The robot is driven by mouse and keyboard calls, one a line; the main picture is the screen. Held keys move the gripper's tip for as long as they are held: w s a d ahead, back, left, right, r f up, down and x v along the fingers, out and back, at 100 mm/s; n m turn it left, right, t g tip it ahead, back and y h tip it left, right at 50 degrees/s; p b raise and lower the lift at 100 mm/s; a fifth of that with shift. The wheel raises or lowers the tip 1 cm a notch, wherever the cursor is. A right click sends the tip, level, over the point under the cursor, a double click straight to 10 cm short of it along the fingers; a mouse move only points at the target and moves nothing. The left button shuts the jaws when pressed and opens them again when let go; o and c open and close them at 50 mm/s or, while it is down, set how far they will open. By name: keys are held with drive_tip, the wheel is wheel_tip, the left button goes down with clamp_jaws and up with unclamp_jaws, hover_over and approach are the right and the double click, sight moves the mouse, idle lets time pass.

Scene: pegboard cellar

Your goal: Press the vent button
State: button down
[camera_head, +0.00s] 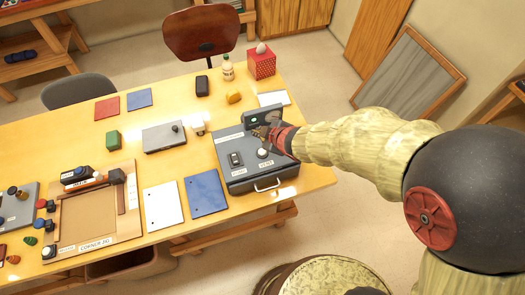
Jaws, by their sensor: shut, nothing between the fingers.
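A grey control box (236,187) stands on the yellow table, with a drawer-like handle on its front. The vent button is a round white button (263,153) on the box's top, with a label that seems to read VENT just in front of it. My gripper (262,133) is shut and empty, over the back right of the box, just behind the button in the picture. I cannot tell whether its tips touch anything. A dark switch (235,159) with its own label sits left of the button. A small dark panel (254,118) with a green light stands at the back, partly hidden by my gripper.
A blue sheet (206,193) and a white sheet (163,205) lie left of the box. A grey flat case (163,137) and a white mug-like item (198,125) lie behind them. A red dotted box (261,63) and bottle (227,68) stand farther back.

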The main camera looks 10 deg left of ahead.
sight(261, 153)
drive_tip(key=shift+f+b, duration=4)
drive_tip(key=shift+f, duration=0.4)
drive_tip(key=shift+f+b, duration=0.35)
drive_tip(key=shift+f, duration=0.05)
drive_tip(key=shift+f+b, duration=0.45)
drive_tip(key=shift+f, duration=0.05)
drive_tip(key=shift+r, duration=0.1)
drive_tip(key=shift+r+p, duration=0.85)
drive_tip(key=shift+r, duration=0.1)
wheel_tip(261, 153, up, 5)
drive_tip(key=p, duration=0.4)
drive_tip(key=shift+p, duration=0.4)
